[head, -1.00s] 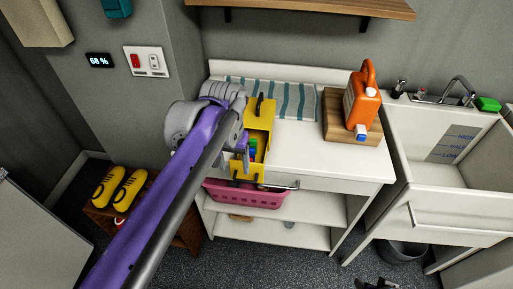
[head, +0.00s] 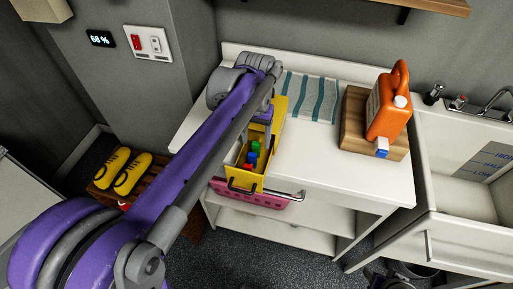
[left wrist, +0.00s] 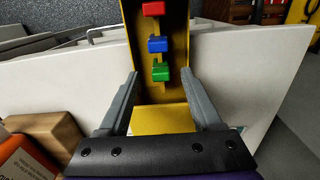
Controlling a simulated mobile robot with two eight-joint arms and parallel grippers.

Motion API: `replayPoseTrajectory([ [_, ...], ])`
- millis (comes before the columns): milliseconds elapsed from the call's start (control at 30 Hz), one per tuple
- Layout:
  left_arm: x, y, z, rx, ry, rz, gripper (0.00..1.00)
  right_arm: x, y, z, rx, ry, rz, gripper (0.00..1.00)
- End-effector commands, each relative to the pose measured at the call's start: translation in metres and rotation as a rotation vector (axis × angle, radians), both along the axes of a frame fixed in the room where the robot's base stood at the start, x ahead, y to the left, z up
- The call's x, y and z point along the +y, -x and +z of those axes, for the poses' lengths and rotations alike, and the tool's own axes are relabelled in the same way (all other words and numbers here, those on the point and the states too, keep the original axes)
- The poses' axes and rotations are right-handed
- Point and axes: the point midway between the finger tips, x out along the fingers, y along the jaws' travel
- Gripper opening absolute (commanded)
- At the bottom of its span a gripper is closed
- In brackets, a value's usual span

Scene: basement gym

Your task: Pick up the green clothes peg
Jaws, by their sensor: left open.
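The green clothes peg (left wrist: 161,72) is in a narrow yellow box (left wrist: 165,118), nearest of a row with a blue peg (left wrist: 157,44) and a red peg (left wrist: 153,8). My left gripper (left wrist: 159,75) is open and empty, its two fingers framing the green peg in the picture; I cannot tell the height between them. In the head view, the yellow box (head: 276,128) stands at the front left of the white counter, with the green peg (head: 256,146) visible inside. My left gripper (head: 266,122) is over the box, its fingertips partly hidden. My right gripper is not seen.
An orange jug (head: 388,108) stands on a wooden board (head: 354,118) at the counter's right. A striped cloth (head: 311,97) lies behind. A pink basket (head: 282,204) is below the counter top, and a sink (head: 462,185) is to the right. The counter's middle is clear.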

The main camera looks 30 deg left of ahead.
Motion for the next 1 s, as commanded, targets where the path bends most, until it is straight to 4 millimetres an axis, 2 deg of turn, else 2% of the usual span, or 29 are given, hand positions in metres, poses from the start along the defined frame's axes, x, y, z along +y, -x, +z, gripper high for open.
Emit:
replayPoseTrajectory([
  [400,0.002,-0.004,-0.05,0.0,0.0,0.0,0.66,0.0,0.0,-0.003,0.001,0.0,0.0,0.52],
  [700,0.002,-0.004,-0.054,-0.001,0.0,0.0,0.66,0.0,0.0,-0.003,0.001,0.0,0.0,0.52],
  [1000,0.002,-0.004,-0.054,-0.001,0.0,0.0,0.12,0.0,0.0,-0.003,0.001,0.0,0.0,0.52],
])
